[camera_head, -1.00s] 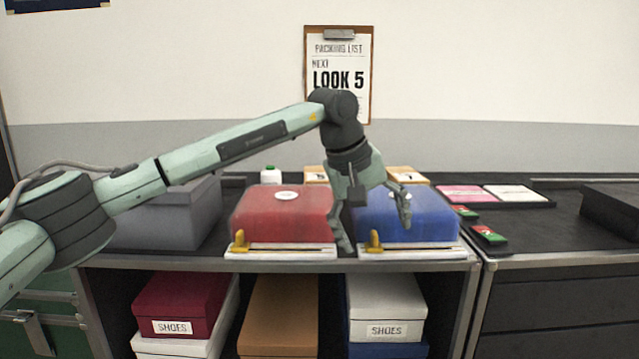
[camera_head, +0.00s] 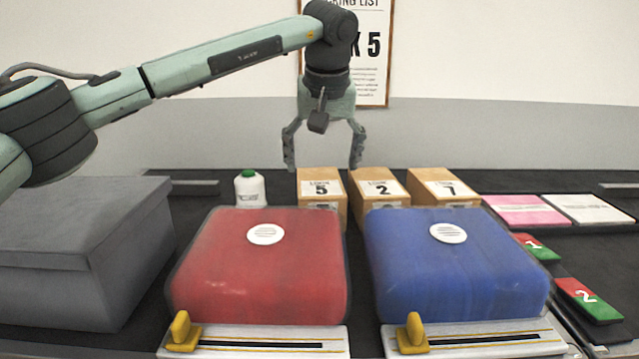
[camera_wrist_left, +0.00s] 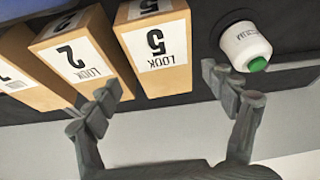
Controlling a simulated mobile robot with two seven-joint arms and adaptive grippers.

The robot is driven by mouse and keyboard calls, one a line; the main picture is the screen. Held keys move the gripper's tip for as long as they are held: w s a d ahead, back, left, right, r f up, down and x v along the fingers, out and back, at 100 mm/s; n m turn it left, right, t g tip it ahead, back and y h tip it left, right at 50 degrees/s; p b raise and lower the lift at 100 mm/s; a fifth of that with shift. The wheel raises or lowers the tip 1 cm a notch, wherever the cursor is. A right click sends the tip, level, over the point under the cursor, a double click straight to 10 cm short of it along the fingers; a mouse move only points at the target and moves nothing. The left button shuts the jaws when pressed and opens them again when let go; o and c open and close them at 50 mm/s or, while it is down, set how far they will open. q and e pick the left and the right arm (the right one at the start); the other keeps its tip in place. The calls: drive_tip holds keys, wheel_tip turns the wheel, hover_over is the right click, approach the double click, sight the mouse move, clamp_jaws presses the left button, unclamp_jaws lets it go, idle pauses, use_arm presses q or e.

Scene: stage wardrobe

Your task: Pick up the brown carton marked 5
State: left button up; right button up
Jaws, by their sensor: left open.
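The brown carton marked 5 (camera_head: 321,192) stands at the back of the counter, behind the red case, left of the carton marked 2 (camera_head: 379,190). My left gripper (camera_head: 323,166) is open and empty, pointing down around the top of carton 5 in the head view. In the left wrist view, carton 5 (camera_wrist_left: 155,48) shows its upside-down label, and the open fingers of my left gripper (camera_wrist_left: 173,92) reach toward it from either side, with nothing between them. The lower part of carton 5 is hidden behind the red case. My right gripper is not in view.
A red case (camera_head: 262,280) and a blue case (camera_head: 455,275) fill the front of the counter. A grey box (camera_head: 80,250) stands at left.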

sight(320, 182)
use_arm(q)
drive_tip(key=shift+w+f, duration=0.1)
drive_tip(key=shift+w, duration=0.2)
drive_tip(key=shift+x, duration=1.05)
drive_tip(key=shift+s+f, duration=0.1)
drive_tip(key=shift+f, duration=0.3)
drive_tip(key=x, duration=0.3)
drive_tip(key=shift+a+f, duration=0.15)
drive_tip(key=shift+f, duration=0.15)
drive_tip(key=shift+w+f+p, duration=0.3)
drive_tip(key=shift+f, duration=0.05)
drive_tip(key=shift+c, duration=0.9)
drive_tip(key=c, duration=0.9)
drive_tip(key=shift+c, duration=0.5)
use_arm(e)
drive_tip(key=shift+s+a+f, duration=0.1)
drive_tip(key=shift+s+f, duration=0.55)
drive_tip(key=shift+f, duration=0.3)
